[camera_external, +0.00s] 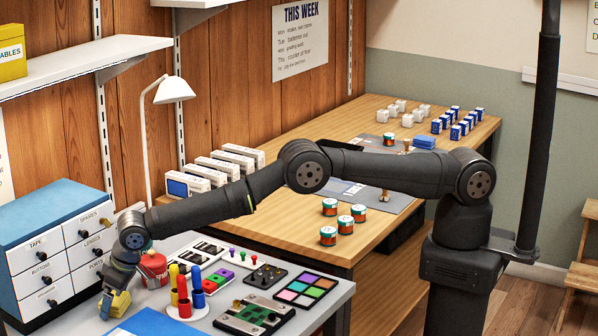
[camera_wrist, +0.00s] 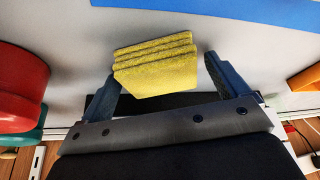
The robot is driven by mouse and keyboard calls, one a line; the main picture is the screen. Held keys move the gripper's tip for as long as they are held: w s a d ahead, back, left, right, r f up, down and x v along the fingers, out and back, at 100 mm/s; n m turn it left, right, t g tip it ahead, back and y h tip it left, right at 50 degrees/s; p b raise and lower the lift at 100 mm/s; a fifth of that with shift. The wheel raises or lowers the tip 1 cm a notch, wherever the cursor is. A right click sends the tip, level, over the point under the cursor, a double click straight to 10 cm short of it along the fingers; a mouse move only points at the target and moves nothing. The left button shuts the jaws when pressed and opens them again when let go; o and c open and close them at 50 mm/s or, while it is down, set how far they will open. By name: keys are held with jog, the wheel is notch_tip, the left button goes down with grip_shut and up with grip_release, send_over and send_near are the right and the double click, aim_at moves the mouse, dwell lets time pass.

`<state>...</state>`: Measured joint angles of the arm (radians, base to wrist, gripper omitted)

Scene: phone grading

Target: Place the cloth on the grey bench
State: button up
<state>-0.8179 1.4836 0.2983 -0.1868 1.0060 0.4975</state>
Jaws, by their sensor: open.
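The yellow folded cloth (camera_external: 117,304) is at the left end of the grey bench (camera_external: 338,292), by the front edge. In the wrist view the cloth (camera_wrist: 158,68) shows as a small stack of layers between the fingers of my gripper (camera_wrist: 161,70).
A red container (camera_external: 152,270) stands close beside my gripper; it also shows in the wrist view (camera_wrist: 20,88). A blue mat (camera_external: 155,324) lies to the right. Coloured cylinders (camera_external: 184,300), trays and a colour palette (camera_external: 305,288) fill the bench further right. A drawer cabinet (camera_external: 62,240) stands behind.

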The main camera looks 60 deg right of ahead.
jog(key=v, duration=1.2)
jog(key=shift+r, duration=0.15)
jog(key=x, duration=1.2)
jog(key=shift+r, duration=0.85)
